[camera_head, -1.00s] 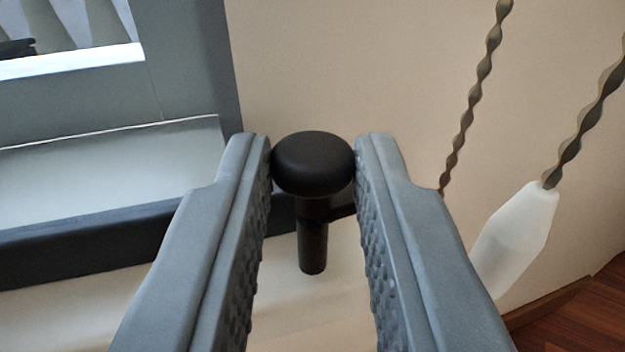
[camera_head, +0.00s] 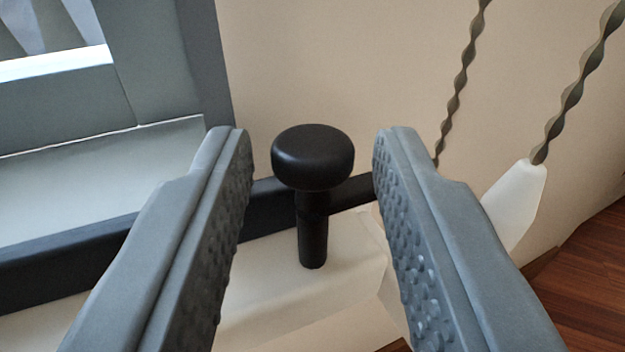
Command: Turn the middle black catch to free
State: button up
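The black catch (camera_head: 312,160) has a round mushroom-shaped knob on a short stem that points down in the picture. Behind the stem a dark bar reaches right from the dark frame edge. My gripper (camera_head: 311,140) is open, with one grey finger on each side of the knob. There is a clear gap between the knob and both fingertips, so neither touches it. Only this one catch is in view.
A grey-blue framed panel (camera_head: 165,75) fills the left, with a dark lower edge (camera_head: 60,245). A pale ledge lies below the catch. Two twisted cords (camera_head: 580,85) hang at right, one ending in a white weight (camera_head: 515,205). Wooden floor (camera_head: 590,270) shows lower right.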

jog(key=shift+o, duration=0.5)
jog(key=s+a, duration=0.1)
jog(key=s, duration=1.6)
jog(key=shift+s, duration=0.15)
jog(key=s+a+r, duration=0.2)
jog(key=a+r, duration=0.2)
jog(key=r, duration=0.5)
jog(key=s+a+r+h, duration=0.15)
jog(key=a+r, duration=0.25)
jog(key=r, duration=0.6)
jog(key=s+a+r, duration=0.2)
jog(key=a+r, duration=0.1)
jog(key=r, duration=0.6)
jog(key=s+a+r+y, duration=0.1)
jog(key=s+a+r, duration=0.4)
jog(key=s+r, duration=0.3)
jog(key=s+a+r+y, duration=0.1)
jog(key=s+a+r, duration=0.5)
jog(key=s, duration=1)
notch_tip(320, 180, up, 2)
jog(key=shift+s+a+r+n+g, duration=0.15)
jog(key=shift+s+r+n+g, duration=0.1)
jog(key=shift+s+n+g, duration=0.1)
